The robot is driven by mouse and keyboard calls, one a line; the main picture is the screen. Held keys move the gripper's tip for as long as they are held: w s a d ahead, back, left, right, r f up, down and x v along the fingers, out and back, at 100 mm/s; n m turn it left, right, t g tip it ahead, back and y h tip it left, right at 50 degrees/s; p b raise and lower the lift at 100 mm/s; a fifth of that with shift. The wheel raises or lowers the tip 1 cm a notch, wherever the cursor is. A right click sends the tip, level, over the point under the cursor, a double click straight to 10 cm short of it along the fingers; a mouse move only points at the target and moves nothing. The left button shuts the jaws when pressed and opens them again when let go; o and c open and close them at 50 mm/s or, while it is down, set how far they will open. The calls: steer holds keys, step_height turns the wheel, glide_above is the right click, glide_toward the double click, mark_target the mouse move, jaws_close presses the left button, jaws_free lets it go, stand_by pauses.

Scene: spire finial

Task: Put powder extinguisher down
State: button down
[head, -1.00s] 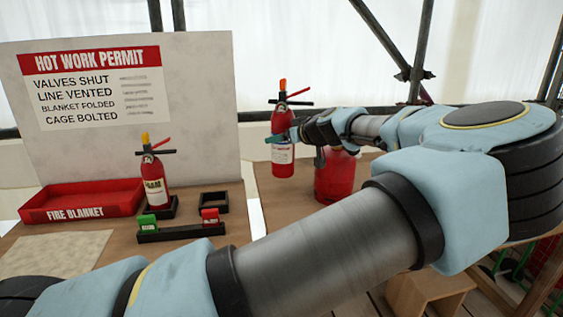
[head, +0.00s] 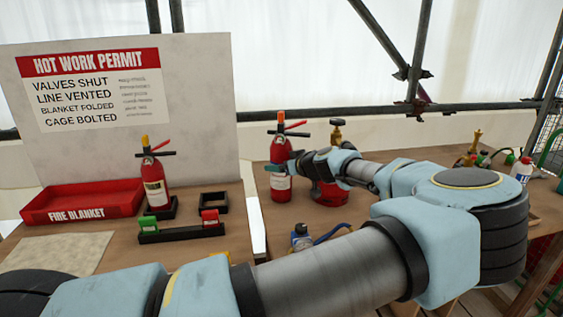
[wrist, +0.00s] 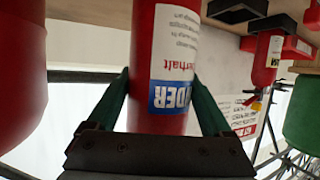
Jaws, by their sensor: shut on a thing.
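The powder extinguisher (head: 281,188) is red with a white label, a black handle and an orange top. It stands upright at the left end of the right-hand table. My gripper (head: 283,168) is shut around its body; the wrist view shows both fingers (wrist: 160,95) on its sides, beside a blue label band ending in "DER" (wrist: 171,96). Its base is at or just over the tabletop; I cannot tell whether it touches. A second red extinguisher (head: 155,187) stands in a black holder on the left table. An empty square black holder (head: 214,203) is beside it.
A red cylinder (head: 331,193) with a brass valve stands close right of the held extinguisher. A red fire blanket tray (head: 83,204), a rack with green and red tags (head: 181,232) and a permit board (head: 190,90) are left.

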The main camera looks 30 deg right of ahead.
jaws_free()
steer(key=shift+f, duration=0.1)
steer(key=b+v, duration=0.3)
steer(key=v, duration=0.9)
steer(key=shift+s, duration=0.15)
